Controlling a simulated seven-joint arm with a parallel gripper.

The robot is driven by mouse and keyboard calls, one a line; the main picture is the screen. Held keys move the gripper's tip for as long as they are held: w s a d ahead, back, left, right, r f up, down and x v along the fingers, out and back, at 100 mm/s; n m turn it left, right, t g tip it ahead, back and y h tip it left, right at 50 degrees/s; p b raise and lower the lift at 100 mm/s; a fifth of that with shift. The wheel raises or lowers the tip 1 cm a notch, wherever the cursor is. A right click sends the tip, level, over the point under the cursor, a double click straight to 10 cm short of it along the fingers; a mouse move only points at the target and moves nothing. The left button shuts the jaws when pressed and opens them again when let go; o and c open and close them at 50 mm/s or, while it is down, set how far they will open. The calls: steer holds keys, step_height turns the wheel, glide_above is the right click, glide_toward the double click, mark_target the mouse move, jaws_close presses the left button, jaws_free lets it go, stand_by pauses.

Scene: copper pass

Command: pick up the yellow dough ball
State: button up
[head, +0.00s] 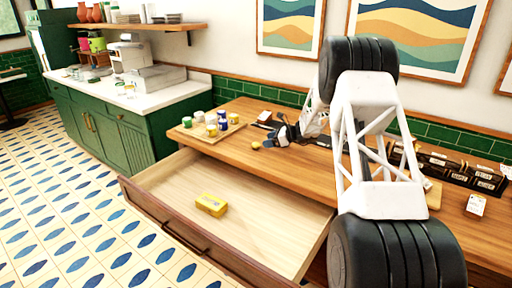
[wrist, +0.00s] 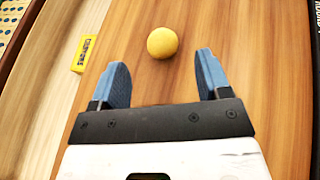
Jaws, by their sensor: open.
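The yellow dough ball (wrist: 162,42) lies on the wooden counter, just ahead of my fingertips and roughly centred between them in the wrist view. In the head view the ball (head: 255,145) is a small yellow spot on the counter, left of my gripper (head: 284,134). In the wrist view my gripper (wrist: 160,75) is open and empty, with its two blue fingers spread apart. The ball is not between the fingers.
An open drawer (head: 160,181) below the counter holds a yellow box (head: 211,204), also seen in the wrist view (wrist: 84,53). A wooden tray (head: 190,131) with several small jars stands left on the counter. Dark labelled boxes (head: 440,170) stand at the right.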

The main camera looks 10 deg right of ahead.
mark_target(256, 142)
steer(key=shift+x, duration=1.1)
steer(key=shift+f+x, duration=0.2)
steer(key=shift+x, duration=2.4)
steer(key=shift+d, duration=0.1)
steer(key=c, duration=1)
